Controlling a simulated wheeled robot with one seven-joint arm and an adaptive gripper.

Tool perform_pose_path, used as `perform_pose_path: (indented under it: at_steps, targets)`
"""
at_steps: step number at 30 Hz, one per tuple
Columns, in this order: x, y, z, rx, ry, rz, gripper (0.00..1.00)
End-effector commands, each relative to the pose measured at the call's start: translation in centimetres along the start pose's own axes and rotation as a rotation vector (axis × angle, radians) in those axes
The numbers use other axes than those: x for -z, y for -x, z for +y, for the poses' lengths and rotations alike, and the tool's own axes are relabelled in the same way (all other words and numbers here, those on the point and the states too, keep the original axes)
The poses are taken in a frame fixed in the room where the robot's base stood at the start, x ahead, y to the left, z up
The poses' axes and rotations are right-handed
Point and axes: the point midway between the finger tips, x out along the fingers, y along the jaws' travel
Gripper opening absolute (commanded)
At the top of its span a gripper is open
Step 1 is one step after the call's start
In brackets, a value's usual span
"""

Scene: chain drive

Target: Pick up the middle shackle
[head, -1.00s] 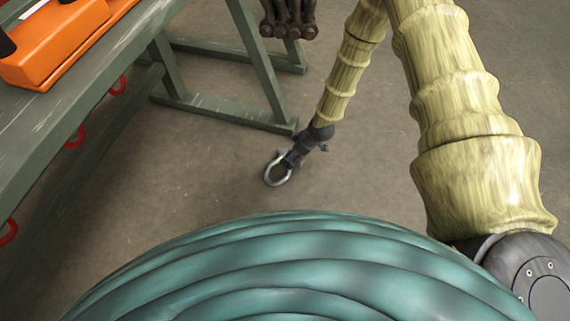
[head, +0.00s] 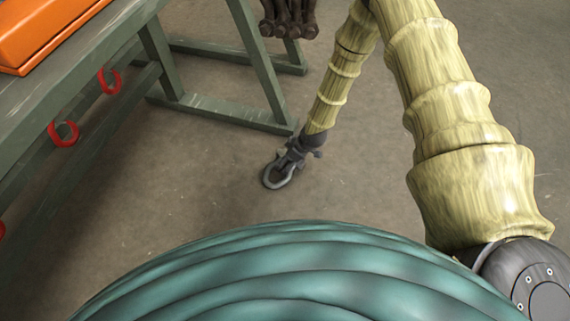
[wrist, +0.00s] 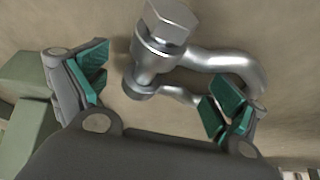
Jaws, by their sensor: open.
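A grey metal shackle (head: 270,181) shows just beyond the tip of my gripper in the head view, low over the concrete floor; I cannot tell whether it touches the floor. In the wrist view the same silver shackle (wrist: 205,62), with a large hex bolt head, fills the top middle. My gripper (head: 287,160) points down at the end of my arm. In the wrist view my gripper (wrist: 160,92) is open, one teal-padded finger on each side. The bolt end lies between the fingers and the bow extends to the right finger. Any contact is unclear. No other grey shackle is visible.
A green bench (head: 85,60) stands at the left with an orange case (head: 45,30) on top. Red open rings (head: 63,133) are on its lower rail. A dark brown clustered object (head: 288,18) is at the top. The floor around the shackle is mostly clear.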

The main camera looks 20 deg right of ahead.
Motion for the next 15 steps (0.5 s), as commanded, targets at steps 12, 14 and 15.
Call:
perform_pose_path:
  at_steps: [12, 14, 15]
  targets:
    - [-0.03, -0.06, -0.13, 0.002, 0.001, -0.001, 0.16]
    - [-0.05, -0.09, -0.19, 0.003, 0.001, -0.001, 0.05]
    - [-0.06, -0.12, -0.22, 0.003, 0.001, -0.002, 0.00]
